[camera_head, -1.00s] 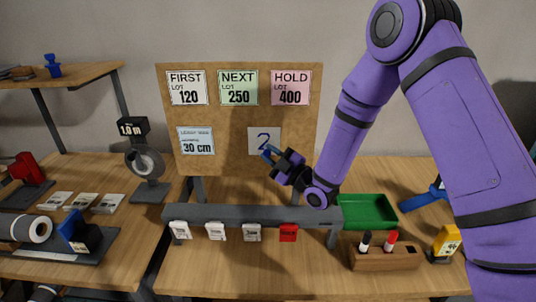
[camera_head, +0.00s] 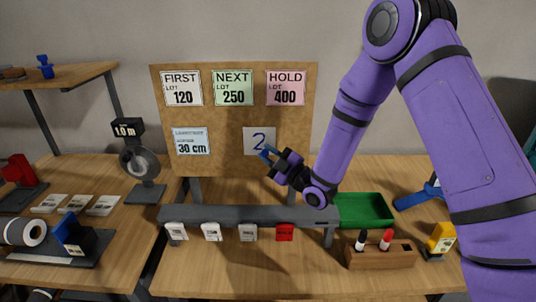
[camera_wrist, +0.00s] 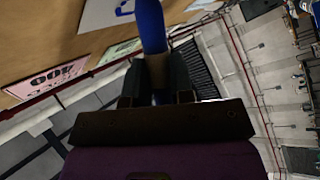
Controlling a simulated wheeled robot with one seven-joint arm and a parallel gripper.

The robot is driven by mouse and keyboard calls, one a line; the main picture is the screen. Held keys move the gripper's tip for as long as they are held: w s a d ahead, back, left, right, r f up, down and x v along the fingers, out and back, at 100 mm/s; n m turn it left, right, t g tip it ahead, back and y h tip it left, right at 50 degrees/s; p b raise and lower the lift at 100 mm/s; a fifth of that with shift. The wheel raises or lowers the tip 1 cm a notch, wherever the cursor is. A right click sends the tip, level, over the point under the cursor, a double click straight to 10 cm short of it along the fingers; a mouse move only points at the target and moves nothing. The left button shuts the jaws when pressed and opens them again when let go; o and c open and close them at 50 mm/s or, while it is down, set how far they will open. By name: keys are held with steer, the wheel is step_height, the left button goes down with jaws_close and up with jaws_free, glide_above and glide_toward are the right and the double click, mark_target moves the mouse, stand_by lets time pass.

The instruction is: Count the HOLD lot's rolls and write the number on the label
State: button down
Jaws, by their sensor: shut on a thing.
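My gripper (camera_head: 274,160) is shut on a blue marker (camera_head: 265,154), in front of the board's lower right. The wrist view shows the marker (camera_wrist: 151,25) upright between the two fingers (camera_wrist: 155,78). The white label (camera_head: 249,147) on the board bears a blue handwritten "2" (camera_head: 259,141). The marker's tip is by the label's lower right; I cannot tell whether it touches. The pink HOLD card (camera_head: 286,88), reading LOT 400, is above the label. It also shows in the wrist view (camera_wrist: 48,82). I cannot make out which rolls belong to HOLD.
FIRST (camera_head: 181,88) and NEXT (camera_head: 233,88) cards and a 30 cm card (camera_head: 191,141) share the board. A grey rail (camera_head: 240,216) with several tags stands in front. A green tray (camera_head: 365,211) and wooden marker block (camera_head: 378,255) are right. A grey-white roll (camera_head: 30,232) lies left.

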steer(key=shift+s, duration=0.1)
steer(key=shift+s, duration=1.35)
steer(key=shift+s+a, duration=0.1)
steer(key=shift+s+a, duration=0.1)
steer(key=shift+s, duration=2.8)
